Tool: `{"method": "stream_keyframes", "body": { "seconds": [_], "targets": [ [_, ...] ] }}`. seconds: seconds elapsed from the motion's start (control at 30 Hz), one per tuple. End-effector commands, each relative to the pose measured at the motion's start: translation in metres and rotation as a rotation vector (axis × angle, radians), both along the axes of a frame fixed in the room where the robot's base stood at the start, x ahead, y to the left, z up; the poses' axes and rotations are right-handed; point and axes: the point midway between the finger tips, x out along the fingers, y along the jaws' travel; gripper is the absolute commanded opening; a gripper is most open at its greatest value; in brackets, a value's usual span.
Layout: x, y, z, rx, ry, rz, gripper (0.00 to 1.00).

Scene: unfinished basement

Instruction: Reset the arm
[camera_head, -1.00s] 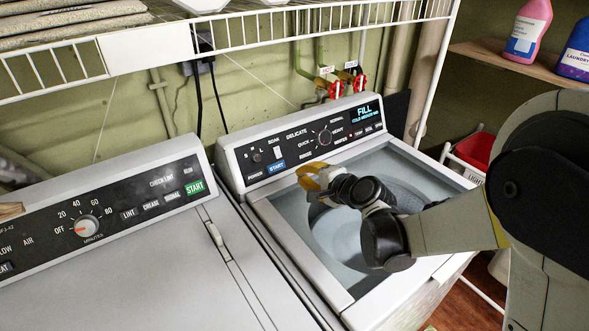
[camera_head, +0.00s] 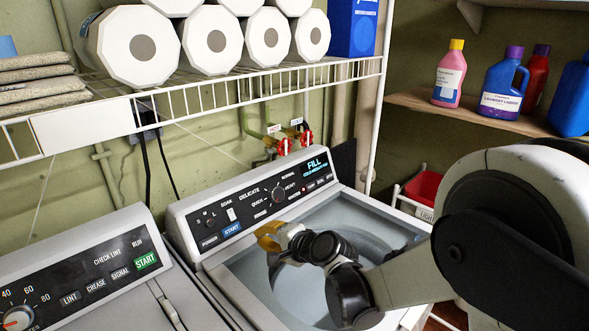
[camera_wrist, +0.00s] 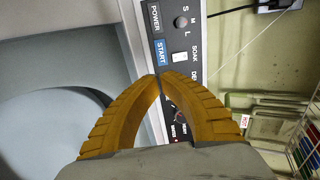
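My gripper (camera_head: 268,237) has yellow fingers and is over the front edge of the washer's control panel, above the open tub. In the wrist view its two curved fingers (camera_wrist: 160,77) meet at the tips, with nothing visible between them. Behind the fingertips is the washer's panel (camera_wrist: 178,42), with its POWER and blue START labels. My arm reaches in from the right, across the washer tub (camera_head: 350,245), and hides part of it. Whether the fingertips touch the panel cannot be told.
The dryer (camera_head: 90,270) stands left of the washer. A white wire shelf (camera_head: 230,92) with paper rolls (camera_head: 140,47) hangs above. Laundry bottles (camera_head: 503,85) stand on a wooden shelf (camera_head: 415,100) at right. A red bin (camera_head: 424,187) is beyond the washer.

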Motion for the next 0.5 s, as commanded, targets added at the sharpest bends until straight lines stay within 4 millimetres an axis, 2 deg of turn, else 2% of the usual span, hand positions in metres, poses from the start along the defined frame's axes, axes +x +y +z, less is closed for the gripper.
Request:
{"method": "stream_keyframes", "body": {
  "seconds": [0.17,0.27,0.37,0.5],
  "targets": [
    [-0.019,-0.048,0.03,-0.167,-0.061,0.014,0.0],
    [-0.042,-0.09,0.048,-0.318,-0.105,0.035,0.0],
    [-0.069,-0.133,0.061,-0.473,-0.137,0.058,0.0],
    [-0.116,-0.192,0.07,-0.69,-0.162,0.098,0.0]
  ]
}}
